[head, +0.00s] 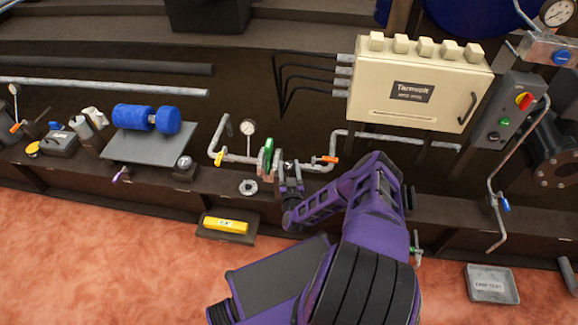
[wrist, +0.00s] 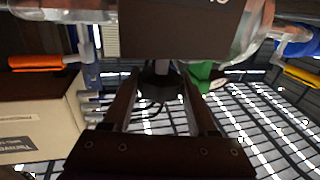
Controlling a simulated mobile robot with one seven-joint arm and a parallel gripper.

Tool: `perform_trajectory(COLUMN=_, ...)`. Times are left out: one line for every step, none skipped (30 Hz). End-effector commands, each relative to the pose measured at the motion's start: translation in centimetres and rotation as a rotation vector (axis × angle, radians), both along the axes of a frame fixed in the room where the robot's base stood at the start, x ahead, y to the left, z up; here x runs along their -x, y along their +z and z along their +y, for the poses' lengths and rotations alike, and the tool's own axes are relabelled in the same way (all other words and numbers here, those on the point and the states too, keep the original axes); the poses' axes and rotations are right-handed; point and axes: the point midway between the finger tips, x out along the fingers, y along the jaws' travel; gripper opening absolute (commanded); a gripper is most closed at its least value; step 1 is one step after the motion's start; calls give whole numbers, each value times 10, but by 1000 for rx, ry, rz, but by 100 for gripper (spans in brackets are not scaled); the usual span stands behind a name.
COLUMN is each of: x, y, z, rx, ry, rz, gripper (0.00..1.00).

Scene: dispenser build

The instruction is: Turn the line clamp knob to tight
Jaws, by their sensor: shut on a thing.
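In the wrist view a small dark knob (wrist: 160,82) sits on a short stem below a brown block (wrist: 180,28). My gripper (wrist: 161,92) has one finger on each side of the knob and is shut on it. In the head view my gripper (head: 289,168) is at the pipe run, just right of a green part (head: 267,158). The knob itself is hidden or too small to make out there. Whether it is at tight cannot be read.
A pipe with an orange-handled valve (head: 330,159) runs close right of my gripper. A pressure gauge (head: 248,128) stands to the left. A cream control box (head: 418,90) is mounted above right. A yellow block (head: 225,225) lies on a dark plate below left.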

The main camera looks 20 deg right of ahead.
Motion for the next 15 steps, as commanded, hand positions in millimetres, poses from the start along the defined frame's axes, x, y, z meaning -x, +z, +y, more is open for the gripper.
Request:
perform_trajectory(x=-1, y=0, z=2, rx=-2, ry=-40, rz=-2, gripper=3)
perform_trajectory(x=-1, y=0, z=3, rx=-1, ry=-66, rz=-2, gripper=3)
perform_trajectory(x=-1, y=0, z=2, rx=-1, ry=-101, rz=-2, gripper=3)
perform_trajectory(x=-1, y=0, z=3, rx=-1, ry=-127, rz=-2, gripper=3)
perform_trajectory(x=-1, y=0, z=2, rx=-1, ry=-152, rz=-2, gripper=3)
perform_trajectory(x=-2, y=0, z=2, rx=-1, ry=-183, rz=-3, gripper=3)
perform_trajectory(x=-2, y=0, z=2, rx=0, ry=-207, rz=-3, gripper=3)
perform_trajectory(x=-2, y=0, z=2, rx=0, ry=-229, rz=-3, gripper=3)
perform_trajectory(x=-2, y=0, z=2, rx=0, ry=-256, rz=-3, gripper=3)
perform_trajectory(x=-2, y=0, z=2, rx=0, ry=-276, rz=-3, gripper=3)
perform_trajectory(x=-2, y=0, z=1, rx=0, ry=-295, rz=-3, gripper=3)
perform_trajectory(x=-2, y=0, z=1, rx=1, ry=-318, rz=-3, gripper=3)
perform_trajectory(x=-2, y=0, z=1, rx=0, ry=-334, rz=-5, gripper=3)
perform_trajectory(x=-2, y=0, z=1, rx=0, ry=-350, rz=-4, gripper=3)
perform_trajectory(x=-1, y=0, z=1, rx=0, ry=-367, rz=-5, gripper=3)
